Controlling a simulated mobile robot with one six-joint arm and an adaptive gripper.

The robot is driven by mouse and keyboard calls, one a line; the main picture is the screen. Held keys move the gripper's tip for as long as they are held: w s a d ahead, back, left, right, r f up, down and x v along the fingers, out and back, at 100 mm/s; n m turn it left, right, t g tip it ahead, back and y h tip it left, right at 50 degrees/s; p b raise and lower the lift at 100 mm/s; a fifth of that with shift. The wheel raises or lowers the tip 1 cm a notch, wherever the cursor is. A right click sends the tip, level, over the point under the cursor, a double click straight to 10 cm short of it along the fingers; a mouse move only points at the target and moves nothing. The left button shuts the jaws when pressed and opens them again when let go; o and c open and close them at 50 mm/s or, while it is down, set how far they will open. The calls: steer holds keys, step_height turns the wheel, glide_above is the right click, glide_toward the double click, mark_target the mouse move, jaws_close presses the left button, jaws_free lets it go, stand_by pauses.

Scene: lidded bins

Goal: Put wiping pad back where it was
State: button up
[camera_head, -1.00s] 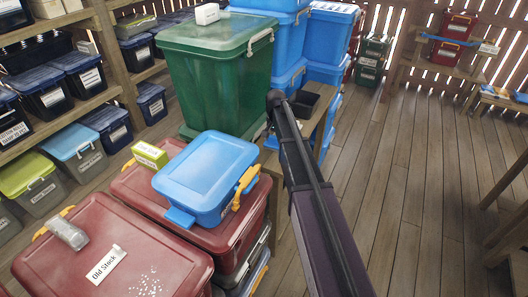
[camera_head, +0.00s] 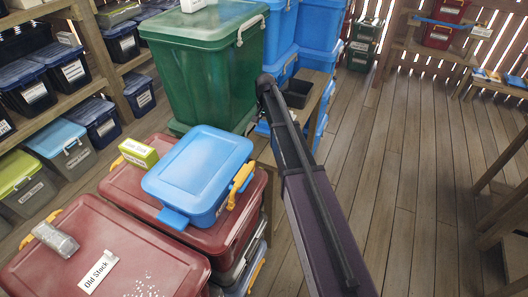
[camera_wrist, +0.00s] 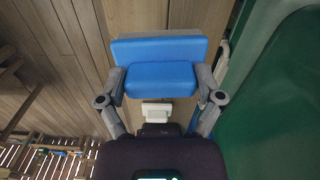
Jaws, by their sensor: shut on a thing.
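The wiping pad (camera_wrist: 160,80) appears to be the blue block with a wider blue slab and a thin grey layer behind it in the wrist view. My gripper (camera_wrist: 160,83) is shut on it, one finger at each side of the front block. In the head view my dark arm reaches toward the green bin (camera_head: 203,70), and the gripper and pad are hidden there. In the wrist view a green wall (camera_wrist: 280,90) stands close on the right, and wooden planks lie behind the pad.
A blue lidded box (camera_head: 197,172) and a yellow-green box (camera_head: 138,153) sit on a red bin (camera_head: 120,190). A nearer red bin (camera_head: 150,255) bears a grey item (camera_head: 55,239). A black tray (camera_head: 298,93) is right of my arm. Floor at right is clear.

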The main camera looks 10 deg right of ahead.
steer(key=shift+s+m, duration=0.1)
steer(key=shift+m, duration=0.3)
steer(key=shift+f, duration=0.15)
step_height(320, 180, down, 6)
steer(key=b, duration=0.6)
steer(key=shift+f, duration=0.1)
steer(key=shift+f+b, duration=0.1)
steer(key=shift+b, duration=0.2)
steer(key=shift+f+b, duration=1.75)
steer(key=shift+b, duration=0.05)
steer(key=shift+f, duration=0.2)
steer(key=o, duration=0.7)
steer(key=shift+r, duration=0.1)
steer(key=shift+o, duration=0.2)
steer(key=shift+r, duration=0.15)
